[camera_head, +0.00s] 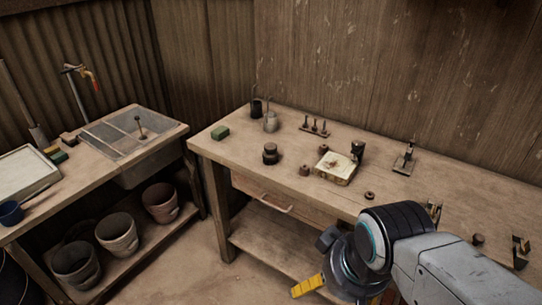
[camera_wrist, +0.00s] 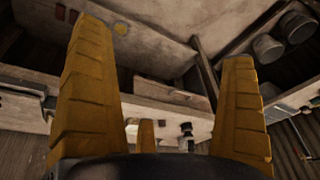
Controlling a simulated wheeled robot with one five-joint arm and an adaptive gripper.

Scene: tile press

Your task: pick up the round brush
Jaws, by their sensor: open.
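I cannot single out the round brush with certainty. A dark, round, stepped object (camera_head: 270,153) stands near the front left of the long workbench (camera_head: 225,153); its kind is too small to tell. A small brown round piece (camera_head: 304,170) sits to its right, and a flat ring-like piece (camera_head: 370,195) lies near the front edge. My gripper (camera_head: 318,287) is in front of the workbench, low in the head view, apart from these objects. In the wrist view its yellow fingers (camera_wrist: 164,45) are spread wide with nothing between them.
A green block (camera_head: 220,132), a grey can (camera_head: 271,121), a stamp rack (camera_head: 314,127), a pale box (camera_head: 336,167) and a metal stand (camera_head: 405,158) are on the workbench. A sink (camera_head: 125,133) and several pots (camera_head: 117,234) are left. The drawer handle (camera_head: 277,207) juts out.

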